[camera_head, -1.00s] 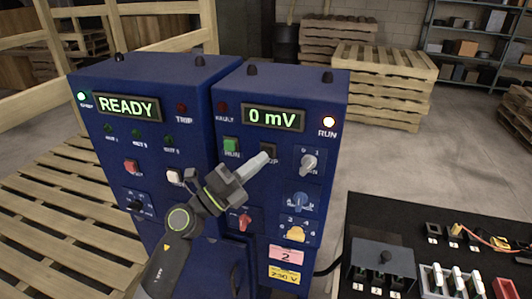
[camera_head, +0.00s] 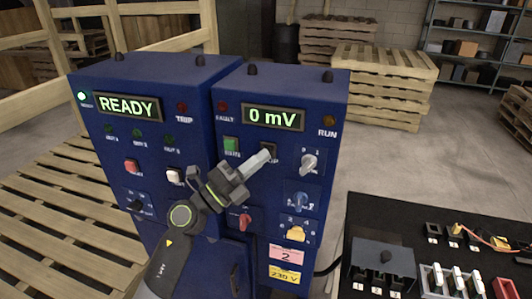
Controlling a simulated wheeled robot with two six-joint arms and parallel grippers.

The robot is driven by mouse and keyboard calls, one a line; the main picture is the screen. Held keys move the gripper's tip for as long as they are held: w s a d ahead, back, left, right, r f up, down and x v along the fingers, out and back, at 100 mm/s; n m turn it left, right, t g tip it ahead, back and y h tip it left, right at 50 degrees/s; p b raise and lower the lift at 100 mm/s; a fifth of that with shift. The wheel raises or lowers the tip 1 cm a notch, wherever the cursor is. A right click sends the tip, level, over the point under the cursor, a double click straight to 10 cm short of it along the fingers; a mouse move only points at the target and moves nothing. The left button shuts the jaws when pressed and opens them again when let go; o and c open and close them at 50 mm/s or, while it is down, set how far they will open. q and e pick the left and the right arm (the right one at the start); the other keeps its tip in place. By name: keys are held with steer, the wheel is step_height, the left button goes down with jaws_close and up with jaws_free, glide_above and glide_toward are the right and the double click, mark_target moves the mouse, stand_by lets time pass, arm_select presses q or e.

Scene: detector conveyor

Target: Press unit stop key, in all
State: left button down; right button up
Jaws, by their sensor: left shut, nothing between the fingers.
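The right blue unit (camera_head: 320,125) has a display (camera_head: 273,118) reading "0 mV". Its dark stop key (camera_head: 269,148) sits to the right of the green key (camera_head: 231,145), its label partly covered by my fingers. The RUN lamp (camera_head: 329,120) is dim amber and the FAULT lamp (camera_head: 222,106) is dark red. My left gripper (camera_head: 262,157) is shut and empty, its fingertips at the lower edge of the stop key. I cannot tell whether they touch it. My right gripper is not in view.
The left blue unit (camera_head: 88,140) shows "READY", with red (camera_head: 131,166) and white (camera_head: 174,175) keys. Knobs (camera_head: 309,162) lie right of the stop key. A black table (camera_head: 365,225) with switches and parts stands at the right. Pallets (camera_head: 380,75) stand behind.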

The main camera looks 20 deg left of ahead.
arm_select(q)
steer(key=shift+s, duration=0.1)
stand_by(0.4)
steer(key=shift+s+p, duration=0.45)
steer(key=shift+s, duration=0.3)
steer(key=s+p, duration=0.1)
steer(key=s, duration=0.4)
steer(key=shift+a+p, duration=0.1)
steer(key=shift+p, duration=0.3)
